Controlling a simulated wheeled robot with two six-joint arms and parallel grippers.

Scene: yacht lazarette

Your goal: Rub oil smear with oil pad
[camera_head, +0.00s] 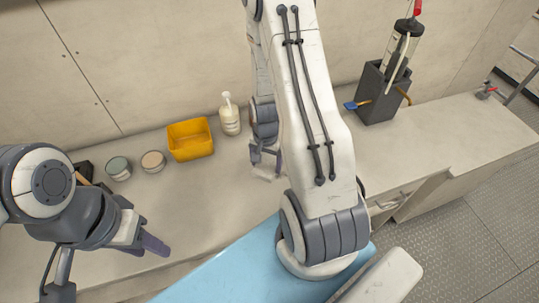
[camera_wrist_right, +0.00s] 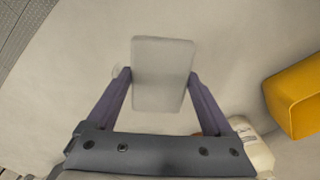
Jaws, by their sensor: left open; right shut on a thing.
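The oil pad (camera_wrist_right: 163,75), a pale grey rounded block, sits between the fingers of my right gripper (camera_wrist_right: 160,85) in the right wrist view. In the head view the right gripper (camera_head: 265,160) is low over the bench, partly behind my right arm, with the pale pad (camera_head: 268,174) at its fingertips. I cannot tell whether the pad touches the bench top. My left gripper (camera_head: 152,244) is open and empty over the bench's front left. I cannot make out the oil smear in either view; the pad and right arm hide part of the bench.
A yellow bin (camera_head: 190,140) and a white pump bottle (camera_head: 230,115) stand left of the right gripper. Two round tins (camera_head: 119,168) (camera_head: 153,161) stand further left. A dark holder (camera_head: 380,93) with a pump-like tool stands at the back right. The bench's middle left is clear.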

